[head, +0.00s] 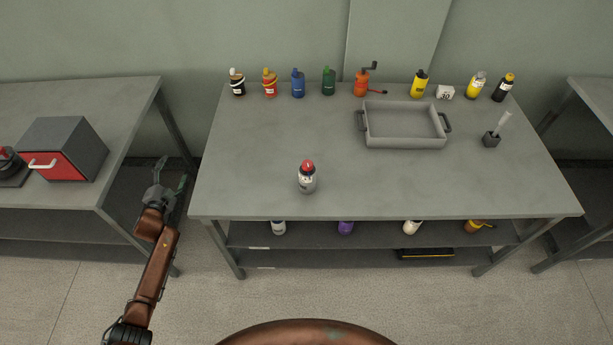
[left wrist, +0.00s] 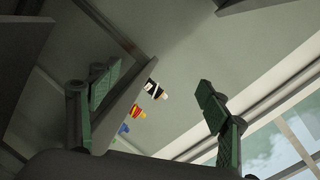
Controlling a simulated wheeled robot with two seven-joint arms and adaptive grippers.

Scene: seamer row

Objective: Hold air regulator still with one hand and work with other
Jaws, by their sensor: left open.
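The air regulator appears to be the small grey body with a red top (head: 307,178), standing upright near the front edge of the middle table (head: 260,150). My left gripper (head: 172,174) is open and empty, in the gap left of this table, well apart from the regulator. In the left wrist view its two green-padded fingers (left wrist: 157,108) stand wide apart with nothing held between them. The regulator cannot be made out in that view. My right gripper is not in view.
Several coloured bottles (head: 298,84) and an orange cranked device (head: 361,84) line the table's back. A red-fronted box (head: 60,165) is on the left table. Room around the regulator is clear.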

